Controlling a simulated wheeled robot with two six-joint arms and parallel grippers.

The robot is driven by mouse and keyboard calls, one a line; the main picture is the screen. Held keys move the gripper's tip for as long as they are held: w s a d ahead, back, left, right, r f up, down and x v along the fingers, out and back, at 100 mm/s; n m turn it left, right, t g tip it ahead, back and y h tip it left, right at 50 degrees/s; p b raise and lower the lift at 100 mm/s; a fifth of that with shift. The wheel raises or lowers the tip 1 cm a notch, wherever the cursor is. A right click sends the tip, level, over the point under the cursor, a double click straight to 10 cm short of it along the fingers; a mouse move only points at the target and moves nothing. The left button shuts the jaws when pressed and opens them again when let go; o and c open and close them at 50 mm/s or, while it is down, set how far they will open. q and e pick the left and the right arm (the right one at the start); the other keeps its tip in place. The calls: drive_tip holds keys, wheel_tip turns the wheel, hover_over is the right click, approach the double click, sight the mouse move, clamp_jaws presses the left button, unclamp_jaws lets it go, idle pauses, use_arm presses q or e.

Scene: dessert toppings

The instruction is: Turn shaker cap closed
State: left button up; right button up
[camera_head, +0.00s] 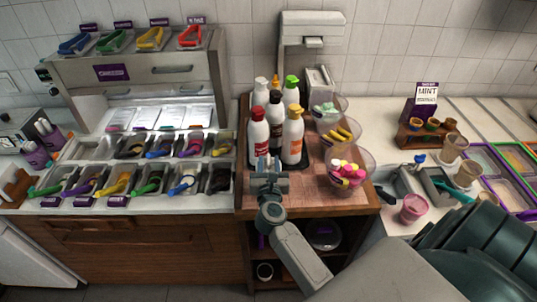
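Several bottles stand close together on the wooden counter, and I cannot tell which is the shaker. A white bottle with a red cap (258,134) is at the front left of the group. A white bottle with an orange cap (293,138) stands to its right, with a dark bottle (275,128) between them. A green-capped bottle (291,90) is behind. My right gripper (267,163) is just in front of the bottles, low near their bases. Its fingers are small here, and I cannot tell whether they touch a bottle. My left gripper is out of view.
Clear bowls stand right of the bottles, one with pink and yellow sweets (347,174). A white dispenser (312,45) rises behind. Topping bins with coloured scoops (121,183) fill the left counter. A pink cup (413,208) stands on the right counter.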

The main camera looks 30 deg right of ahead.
drive_tip(key=shift+x, duration=1)
clamp_jaws()
drive_tip(key=shift+f+m+g+h+b, duration=0.2)
drive_tip(key=shift+m+g+h+b, duration=0.2)
drive_tip(key=shift+m+h+b, duration=0.15)
drive_tip(key=m+g+h+b, duration=0.3)
drive_tip(key=g+b, duration=0.1)
drive_tip(key=b, duration=0.1)
drive_tip(key=m+g+h+b, duration=0.3)
drive_tip(key=b, duration=0.3)
drive_tip(key=shift+s+f+g, duration=0.1)
drive_tip(key=shift+f+g, duration=0.05)
drive_tip(key=shift+g, duration=0.25)
drive_tip(key=shift+m+g+b, duration=0.25)
drive_tip(key=shift+g+b, duration=0.05)
drive_tip(key=shift+r, duration=0.35)
